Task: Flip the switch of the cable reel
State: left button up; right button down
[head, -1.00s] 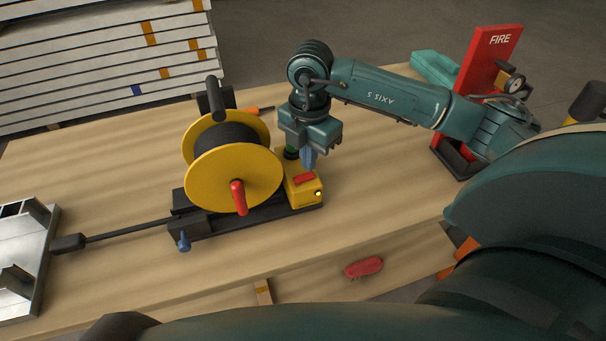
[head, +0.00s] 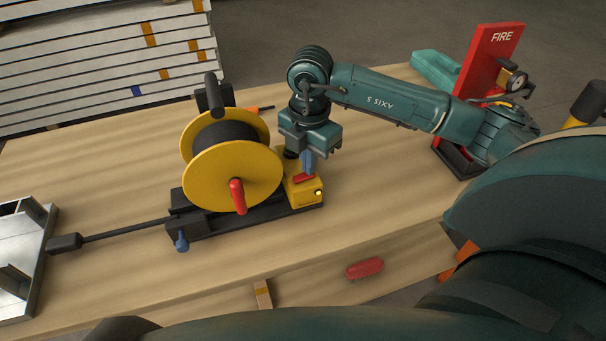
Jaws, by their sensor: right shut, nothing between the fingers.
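The cable reel (head: 232,180) stands on the table, with yellow side discs, black cable wound between them and a red crank handle at the front. A yellow switch box (head: 306,194) sits at the right end of its black base. The red switch (head: 304,178) is on top of the box. My right gripper (head: 307,168) points down at the switch, with its blue fingertips shut and empty. The tips are at or just above the back part of the switch; I cannot tell whether they touch. My left gripper is not in view.
A red fire stand (head: 489,75) with a gauge stands at the back right. A metal frame part (head: 22,255) lies at the left edge. A red brush-like object (head: 364,268) is near the table's front edge. Bare tabletop (head: 375,190) lies right of the reel.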

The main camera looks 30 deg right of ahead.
jog(key=shift+f+b, duration=0.4)
jog(key=shift+f, duration=0.15)
jog(key=shift+r, duration=0.15)
jog(key=shift+r+p, duration=2.75)
jog(key=shift+r, duration=0.7)
jog(key=shift+f, duration=0.1)
